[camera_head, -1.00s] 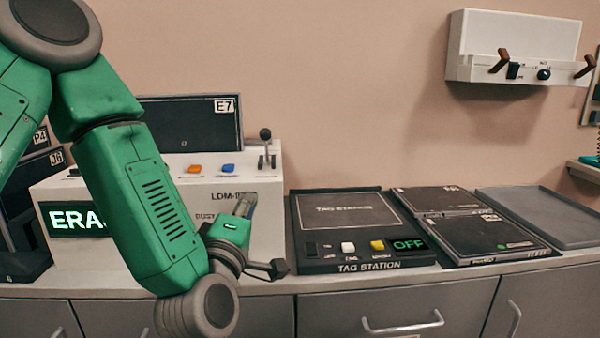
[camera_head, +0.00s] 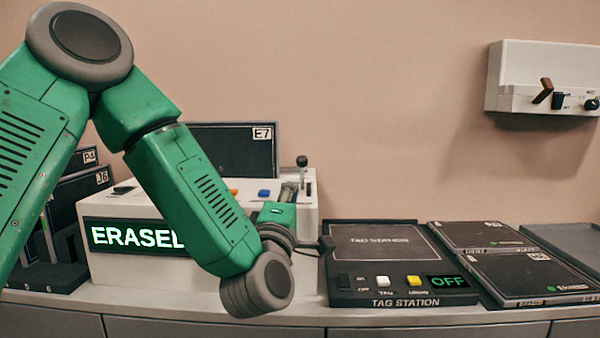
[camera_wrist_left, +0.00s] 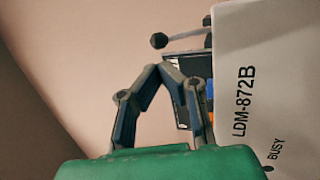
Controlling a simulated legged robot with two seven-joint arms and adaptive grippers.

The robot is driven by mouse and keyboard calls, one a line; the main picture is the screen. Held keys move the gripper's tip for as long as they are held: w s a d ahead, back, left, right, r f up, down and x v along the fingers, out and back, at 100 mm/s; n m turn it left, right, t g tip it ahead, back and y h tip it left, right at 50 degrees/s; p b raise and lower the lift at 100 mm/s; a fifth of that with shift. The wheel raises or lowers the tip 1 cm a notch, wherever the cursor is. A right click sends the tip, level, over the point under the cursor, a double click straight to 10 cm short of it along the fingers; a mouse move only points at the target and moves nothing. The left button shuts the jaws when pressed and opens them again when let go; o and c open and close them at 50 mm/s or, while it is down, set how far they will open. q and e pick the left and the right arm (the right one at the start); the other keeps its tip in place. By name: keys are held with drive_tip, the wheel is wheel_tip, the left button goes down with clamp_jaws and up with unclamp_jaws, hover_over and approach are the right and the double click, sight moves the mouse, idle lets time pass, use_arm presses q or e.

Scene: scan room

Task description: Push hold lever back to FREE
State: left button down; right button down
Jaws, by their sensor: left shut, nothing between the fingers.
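The hold lever (camera_head: 303,162) has a black ball knob on a thin stem. It stands upright at the right end of the top of the white eraser machine (camera_head: 308,222). In the left wrist view the lever's knob (camera_wrist_left: 158,41) is just beyond my fingertips, apart from them in the picture. My left gripper (camera_head: 289,188) is shut and empty, at the machine's front right, below the lever, pointing up. It also shows in the left wrist view (camera_wrist_left: 167,70) with its fingertips together. Lever position labels cannot be read. My right gripper is not in view.
The machine's screen (camera_head: 135,236) reads ERASED, partly hidden by my left arm. A dark E7 plate (camera_head: 230,145) stands behind it. The tag station (camera_head: 378,255), showing OFF, and dark cassettes (camera_head: 525,275) lie to the right. A white wall unit (camera_head: 540,75) hangs above.

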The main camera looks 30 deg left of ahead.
sight(301, 165)
use_arm(q)
drive_tip(key=b+x, duration=0.1)
drive_tip(key=x, duration=0.7)
